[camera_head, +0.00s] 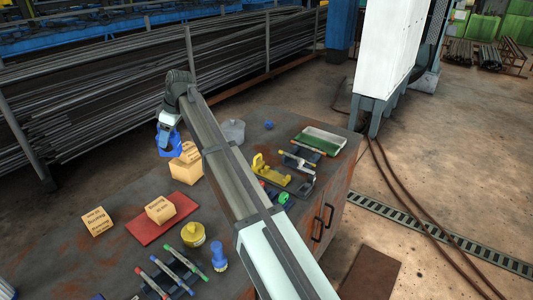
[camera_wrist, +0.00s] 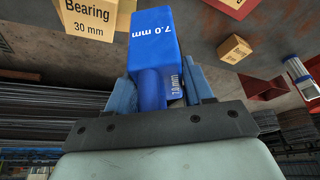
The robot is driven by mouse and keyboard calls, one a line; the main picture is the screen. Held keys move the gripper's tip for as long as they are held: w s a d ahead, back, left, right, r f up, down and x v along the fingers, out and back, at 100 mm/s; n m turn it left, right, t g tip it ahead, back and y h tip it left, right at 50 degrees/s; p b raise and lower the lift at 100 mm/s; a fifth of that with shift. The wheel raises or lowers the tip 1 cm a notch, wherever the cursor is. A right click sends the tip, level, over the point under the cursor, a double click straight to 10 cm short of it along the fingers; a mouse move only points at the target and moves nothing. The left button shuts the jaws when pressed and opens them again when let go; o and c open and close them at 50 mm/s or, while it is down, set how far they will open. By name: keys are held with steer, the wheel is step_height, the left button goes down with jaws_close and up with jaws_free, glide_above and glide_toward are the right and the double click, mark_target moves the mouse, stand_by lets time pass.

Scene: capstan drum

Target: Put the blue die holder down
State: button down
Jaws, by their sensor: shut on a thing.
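The blue die holder (camera_wrist: 153,45), marked "7.0 mm", is in my gripper (camera_wrist: 162,88). In the wrist view, one finger lies on each side of its narrower lower part, and its wider block points away from the wrist. In the head view, the holder (camera_head: 169,148) hangs below my gripper (camera_head: 169,133) near the table's far left edge, just left of a cardboard box (camera_head: 186,155). I cannot tell whether it touches the table. My arm hides part of the table's middle.
A red plate (camera_head: 143,234) carries a bearing box (camera_head: 160,209); another box (camera_head: 97,221) stands left of it. A yellow knobbed part (camera_head: 193,234), a blue part (camera_head: 219,257) and a pen rack (camera_head: 165,279) stand in front. Bare table shows left of the red plate's far edge.

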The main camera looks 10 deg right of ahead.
steer(key=w+d+m+t, duration=0.15)
steer(key=w+d, duration=0.45)
steer(key=d, duration=0.6)
steer(key=w+d+m+h, duration=0.1)
steer(key=w+d+m, duration=0.35)
steer(key=d, duration=0.75)
steer(key=w+d+t, duration=0.1)
steer(key=w+d, duration=0.7)
steer(key=d, duration=0.5)
steer(key=shift+s+a+f, duration=0.1)
steer(key=shift+a+f, duration=0.05)
steer(key=shift+f, duration=3.7)
steer(key=shift+a+f, duration=0.1)
steer(key=shift+f, duration=3.7)
steer(key=shift+f, duration=0.15)
steer(key=shift+c, duration=2.2)
jaws_free()
steer(key=v, duration=1.2)
